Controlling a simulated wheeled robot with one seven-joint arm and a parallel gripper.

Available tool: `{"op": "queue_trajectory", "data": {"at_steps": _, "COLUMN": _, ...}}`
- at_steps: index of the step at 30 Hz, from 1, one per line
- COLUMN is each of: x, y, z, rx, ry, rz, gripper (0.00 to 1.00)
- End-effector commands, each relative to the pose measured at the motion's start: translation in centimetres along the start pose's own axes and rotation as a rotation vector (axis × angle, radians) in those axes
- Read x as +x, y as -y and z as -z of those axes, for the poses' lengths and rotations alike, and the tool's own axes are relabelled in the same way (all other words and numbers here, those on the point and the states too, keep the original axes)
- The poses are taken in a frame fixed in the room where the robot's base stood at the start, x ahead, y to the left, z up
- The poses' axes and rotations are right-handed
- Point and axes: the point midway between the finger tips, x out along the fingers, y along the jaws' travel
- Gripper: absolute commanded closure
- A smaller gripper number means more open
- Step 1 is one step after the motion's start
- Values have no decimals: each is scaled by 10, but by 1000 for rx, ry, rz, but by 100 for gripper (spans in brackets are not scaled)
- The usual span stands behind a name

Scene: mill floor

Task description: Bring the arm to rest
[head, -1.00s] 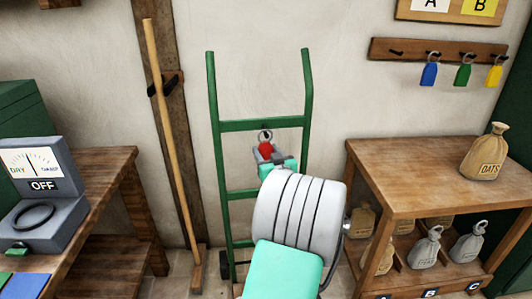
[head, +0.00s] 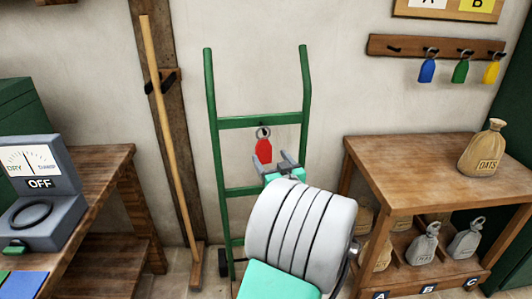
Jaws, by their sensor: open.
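My gripper (head: 286,165) is in the middle of the head view, at the end of my white and teal arm. Its two grey fingers are apart with nothing between them. A red tag (head: 264,151) with a ring hangs at the crossbar of the green hand truck (head: 215,130), just left of and above the fingers. The tag and the fingers look apart. My arm hides the lower right part of the hand truck.
A wooden table (head: 410,160) with an OATS sack (head: 484,150) stands right, sacks below it. A peg rail (head: 385,45) holds blue, green and yellow tags. A meter (head: 30,170) reading OFF sits on the left bench (head: 100,170). A broom (head: 170,140) leans behind.

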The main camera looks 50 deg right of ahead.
Motion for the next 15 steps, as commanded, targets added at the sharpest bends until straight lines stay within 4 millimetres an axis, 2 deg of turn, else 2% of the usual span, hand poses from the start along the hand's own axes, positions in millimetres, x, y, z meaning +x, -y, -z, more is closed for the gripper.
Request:
{"op": "queue_trajectory", "data": {"at_steps": 1, "x": -7, "y": -1, "z": 0, "rx": -1, "ry": -1, "rz": -3, "gripper": 25}}
{"op": "queue_trajectory", "data": {"at_steps": 5, "x": -14, "y": 1, "z": 0, "rx": -1, "ry": 1, "rz": 1, "gripper": 25}}
{"op": "queue_trajectory", "data": {"at_steps": 8, "x": -9, "y": 19, "z": 6, "rx": -6, "ry": 24, "rz": 39, "gripper": 25}}
{"op": "queue_trajectory", "data": {"at_steps": 11, "x": 1, "y": 74, "z": 18, "rx": -24, "ry": 112, "rz": 150, "gripper": 25}}
{"op": "queue_trajectory", "data": {"at_steps": 13, "x": 3, "y": 133, "z": 25, "rx": -45, "ry": 217, "rz": 262, "gripper": 25}}
{"op": "queue_trajectory", "data": {"at_steps": 14, "x": 0, "y": 160, "z": 29, "rx": -59, "ry": 271, "rz": 312, "gripper": 25}}
{"op": "queue_trajectory", "data": {"at_steps": 15, "x": -7, "y": 196, "z": 33, "rx": -78, "ry": 347, "rz": 375, "gripper": 25}}
